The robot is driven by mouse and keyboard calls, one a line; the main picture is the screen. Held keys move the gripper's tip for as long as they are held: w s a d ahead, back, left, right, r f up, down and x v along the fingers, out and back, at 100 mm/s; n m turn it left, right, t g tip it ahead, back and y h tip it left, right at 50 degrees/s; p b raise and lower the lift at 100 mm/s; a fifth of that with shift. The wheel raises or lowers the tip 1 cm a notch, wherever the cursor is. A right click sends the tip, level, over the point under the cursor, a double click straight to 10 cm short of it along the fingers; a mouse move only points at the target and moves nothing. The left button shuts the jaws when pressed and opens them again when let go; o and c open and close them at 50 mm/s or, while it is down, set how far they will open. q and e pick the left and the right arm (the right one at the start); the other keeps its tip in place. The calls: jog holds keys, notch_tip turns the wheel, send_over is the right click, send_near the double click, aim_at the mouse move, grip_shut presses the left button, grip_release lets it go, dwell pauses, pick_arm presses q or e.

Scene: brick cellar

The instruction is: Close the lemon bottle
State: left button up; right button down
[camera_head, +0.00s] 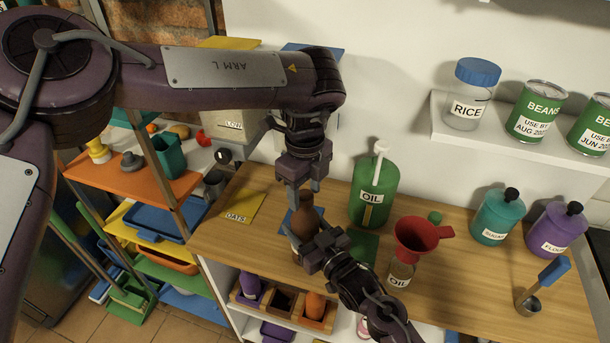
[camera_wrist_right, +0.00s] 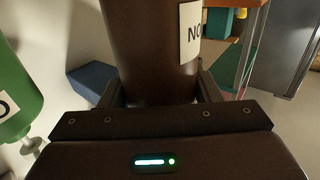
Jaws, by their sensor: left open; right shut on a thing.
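A dark brown bottle (camera_head: 304,226) stands at the back left of the wooden counter, near a blue square (camera_head: 285,220). My right gripper (camera_head: 312,247) is shut on its lower body from the right. In the right wrist view the bottle (camera_wrist_right: 150,50) fills the space between the fingers; its white label (camera_wrist_right: 190,34) shows only "NO". My left gripper (camera_head: 304,190) points down at the bottle's top, fingers open around or just over it. Whether it touches the top, and whether a cap is there, I cannot tell. No label reading lemon is legible.
A green oil can (camera_head: 372,198) stands close behind right of the bottle. A red funnel (camera_head: 417,238) sits over an oil jar (camera_head: 401,272). Teal (camera_head: 497,219) and purple (camera_head: 556,230) containers stand further right. A yellow oats card (camera_head: 238,207) lies left.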

pick_arm(q)
jog(key=shift+f, duration=0.4)
jog(key=shift+c, duration=0.3)
jog(key=c, duration=1)
jog(key=shift+o, duration=0.2)
jog(key=shift+m, duration=1.1)
jog(key=o, duration=1.2)
jog(key=shift+r, duration=0.1)
pick_arm(e)
jog(key=shift+c, duration=1.9)
grip_release()
pick_arm(q)
notch_tip(320, 180, up, 12)
jog(key=shift+f, duration=0.1)
